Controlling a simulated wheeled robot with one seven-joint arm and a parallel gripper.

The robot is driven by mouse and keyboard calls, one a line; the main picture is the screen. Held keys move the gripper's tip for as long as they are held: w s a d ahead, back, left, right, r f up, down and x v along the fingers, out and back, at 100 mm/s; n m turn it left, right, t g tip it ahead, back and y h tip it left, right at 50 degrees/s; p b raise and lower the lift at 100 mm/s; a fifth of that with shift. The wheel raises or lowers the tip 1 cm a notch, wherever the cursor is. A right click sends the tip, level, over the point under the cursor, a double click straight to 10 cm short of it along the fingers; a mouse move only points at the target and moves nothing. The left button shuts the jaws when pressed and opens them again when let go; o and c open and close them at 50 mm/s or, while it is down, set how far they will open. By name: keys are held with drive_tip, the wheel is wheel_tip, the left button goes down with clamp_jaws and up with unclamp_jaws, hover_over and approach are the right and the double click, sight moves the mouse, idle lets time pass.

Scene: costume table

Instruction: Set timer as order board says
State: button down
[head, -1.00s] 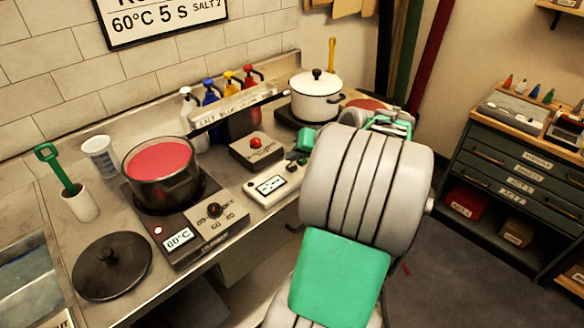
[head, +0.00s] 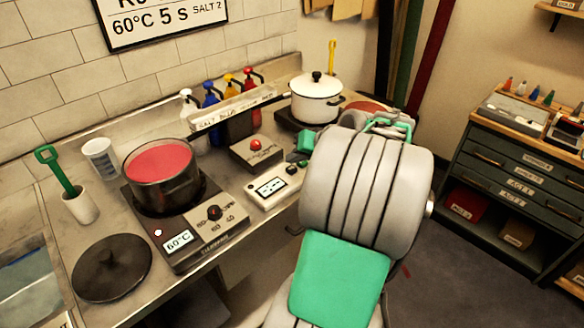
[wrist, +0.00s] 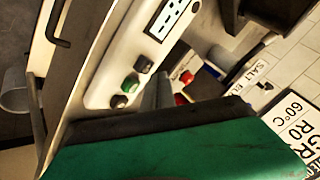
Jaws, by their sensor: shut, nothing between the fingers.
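The timer (head: 272,188) is a white box with a small display on the counter, right of the hot plate. In the wrist view the timer (wrist: 122,62) shows its display and several buttons, among them a green button (wrist: 131,83) and a dark one. The display digits are not legible. My gripper (wrist: 157,92) is shut and empty, with its grey tip just beside the timer's button end; I cannot tell whether it touches. In the head view my arm hides most of it. The order board (head: 168,20) reads 60°C, 5 s, salt 2; its top is cut off.
A pot of red liquid (head: 163,178) stands on the hot plate (head: 208,238), whose display reads 60°C. A box with a red button (head: 257,152) is behind the timer. Pump bottles (head: 210,98), a white lidded pot (head: 316,102) and a dark lid (head: 112,268) stand around.

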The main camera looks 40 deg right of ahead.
sight(294, 170)
idle(0.8)
drive_tip(key=shift+f, duration=0.4)
drive_tip(key=shift+f+b, duration=0.5)
idle(0.4)
drive_tip(key=shift+r, duration=0.1)
drive_tip(key=shift+r+p, duration=0.8)
wheel_tip(294, 170, up, 5)
drive_tip(key=p, duration=0.4)
drive_tip(key=shift+r, duration=0.1)
idle(0.6)
